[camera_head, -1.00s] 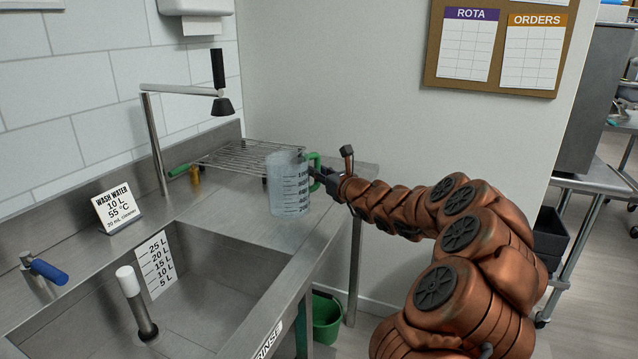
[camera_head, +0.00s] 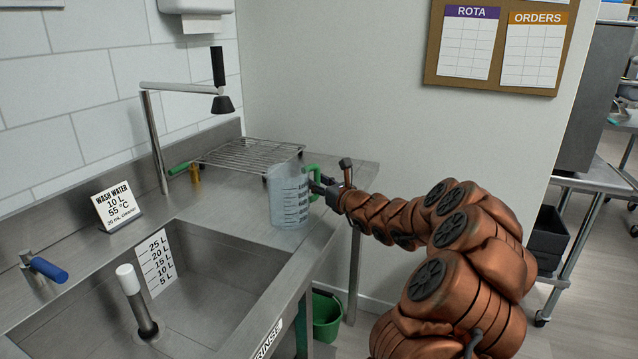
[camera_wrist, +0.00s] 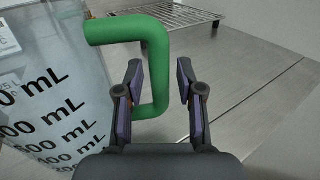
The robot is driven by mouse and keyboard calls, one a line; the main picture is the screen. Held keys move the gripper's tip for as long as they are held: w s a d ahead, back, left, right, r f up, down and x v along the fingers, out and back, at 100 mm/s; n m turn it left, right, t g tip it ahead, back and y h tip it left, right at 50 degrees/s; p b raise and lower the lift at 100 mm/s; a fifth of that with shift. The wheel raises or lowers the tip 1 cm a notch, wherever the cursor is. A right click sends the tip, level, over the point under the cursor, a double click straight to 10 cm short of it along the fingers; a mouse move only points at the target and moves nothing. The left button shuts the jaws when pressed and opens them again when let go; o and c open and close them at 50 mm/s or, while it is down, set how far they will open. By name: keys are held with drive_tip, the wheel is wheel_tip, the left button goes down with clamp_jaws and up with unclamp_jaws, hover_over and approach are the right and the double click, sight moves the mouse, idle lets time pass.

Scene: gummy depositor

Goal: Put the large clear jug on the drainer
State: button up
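The large clear jug (camera_head: 288,200), with a volume scale and a green handle (camera_head: 312,172), is over the steel counter in front of the drainer, not on it. Whether its base touches the counter is unclear. In the wrist view the jug (camera_wrist: 50,100) fills the left side. My gripper (camera_head: 318,186) is at the handle side. In the wrist view my gripper (camera_wrist: 160,80) is open, with the upright part of the handle (camera_wrist: 158,70) between its fingers and a gap on the right. The drainer, a wire rack (camera_head: 250,154), lies behind the jug and looks empty.
The sink basin (camera_head: 200,285) is front left, with a tall tap (camera_head: 155,140) behind it. A wash water sign (camera_head: 117,206) stands on the left rim. A green bucket (camera_head: 326,318) is below the counter. Counter right of the rack is clear.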

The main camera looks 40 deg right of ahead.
drive_tip(key=shift+r, duration=0.1)
drive_tip(key=shift+r, duration=0.15)
drive_tip(key=s, duration=1.2)
drive_tip(key=shift+b, duration=0.4)
drive_tip(key=shift+s, duration=0.1)
idle(0.4)
